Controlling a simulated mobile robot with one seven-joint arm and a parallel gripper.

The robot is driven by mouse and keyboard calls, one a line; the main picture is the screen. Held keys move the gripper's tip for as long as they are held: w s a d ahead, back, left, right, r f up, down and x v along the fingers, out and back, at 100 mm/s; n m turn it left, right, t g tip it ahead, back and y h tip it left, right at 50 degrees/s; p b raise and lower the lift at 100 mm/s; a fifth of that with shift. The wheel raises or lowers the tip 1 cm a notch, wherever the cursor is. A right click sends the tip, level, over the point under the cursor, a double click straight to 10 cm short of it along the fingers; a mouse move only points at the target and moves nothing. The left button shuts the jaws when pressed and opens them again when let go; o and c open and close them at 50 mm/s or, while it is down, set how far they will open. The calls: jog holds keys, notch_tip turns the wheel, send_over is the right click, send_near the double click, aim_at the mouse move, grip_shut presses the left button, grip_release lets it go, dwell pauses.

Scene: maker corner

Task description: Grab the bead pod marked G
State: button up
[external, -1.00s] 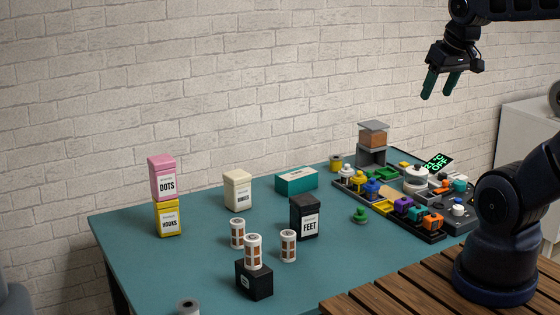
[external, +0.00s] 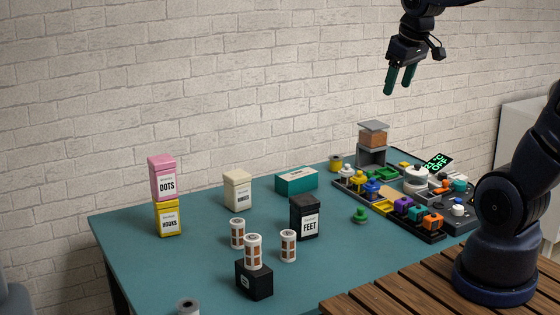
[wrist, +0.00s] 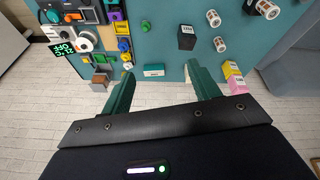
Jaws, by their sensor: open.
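My gripper (external: 398,86) is open and empty, high above the table's back right, well apart from the pods. Its two green fingers (wrist: 161,88) point at the table in the wrist view.
A black FEET box (external: 305,217) stands behind the right pod. A cream box (external: 237,190), a teal box (external: 297,180) and pink DOTS on yellow HOOKS boxes (external: 162,178) stand farther back. A cluttered tray (external: 446,236) fills the right side. The table's left front is mostly clear.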

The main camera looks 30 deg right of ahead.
jog(key=w+a+f+n+g, duration=0.1)
jog(key=w+a+f+n, duration=0.25)
jog(key=w+a, duration=0.4)
jog(key=n+g, duration=0.3)
jog(key=n, duration=0.6)
send_over(237, 234)
jog(key=w, duration=0.2)
jog(key=f, duration=1.8)
jog(key=d+f, duration=0.1)
jog(key=f, duration=0.9)
jog(key=shift+s, duration=0.2)
jog(key=shift+a+f, duration=0.2)
jog(key=shift+f, duration=0.2)
notch_tip(237, 234, down, 10)
jog(key=shift+w+d+f, duration=0.1)
jog(key=c, duration=1.1)
